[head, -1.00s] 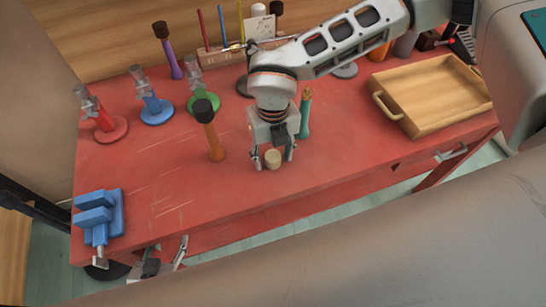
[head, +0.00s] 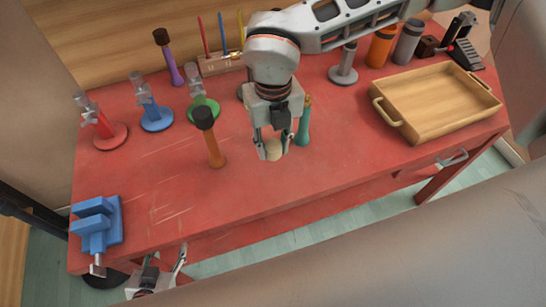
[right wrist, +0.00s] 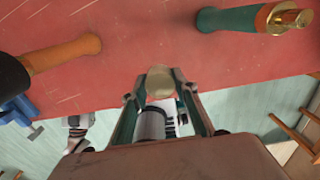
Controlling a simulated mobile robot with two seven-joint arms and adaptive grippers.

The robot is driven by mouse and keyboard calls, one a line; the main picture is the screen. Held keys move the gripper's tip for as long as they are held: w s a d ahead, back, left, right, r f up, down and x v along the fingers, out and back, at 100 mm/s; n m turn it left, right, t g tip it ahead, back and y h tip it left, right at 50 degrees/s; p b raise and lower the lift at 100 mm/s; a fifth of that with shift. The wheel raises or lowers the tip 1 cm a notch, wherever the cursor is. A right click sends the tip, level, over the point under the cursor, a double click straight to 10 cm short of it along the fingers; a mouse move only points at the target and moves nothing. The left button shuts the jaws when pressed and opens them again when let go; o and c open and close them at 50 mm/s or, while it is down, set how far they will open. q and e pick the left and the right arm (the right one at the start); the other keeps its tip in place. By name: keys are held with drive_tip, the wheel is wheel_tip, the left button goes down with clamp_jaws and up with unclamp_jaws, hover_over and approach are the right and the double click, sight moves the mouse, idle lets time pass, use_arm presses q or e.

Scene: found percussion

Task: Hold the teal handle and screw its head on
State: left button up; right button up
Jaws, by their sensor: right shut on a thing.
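A small cream-coloured round head (head: 273,150) is between the fingertips of my right gripper (head: 272,150), which is shut on it. It also shows between the fingertips in the right wrist view (right wrist: 160,82). It seems to be just above the red table. The teal handle (head: 303,124) stands upright on the table, just behind and right of my right gripper and apart from it. In the right wrist view the handle (right wrist: 232,20) has a brass threaded end. My left gripper (head: 164,268) is low at the table's front edge, its fingers apart and empty.
An orange handle with a dark head (head: 211,142) stands left of my right gripper. A blue vise (head: 97,222) is at the table's left front corner. Red, blue and green stands are at the back left. A wooden tray (head: 440,128) lies right. The front middle is clear.

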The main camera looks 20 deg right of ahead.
sight(273, 145)
wheel_tip(273, 145, up, 13)
drive_tip(key=shift+b, duration=0.35)
drive_tip(key=shift+f, duration=0.15)
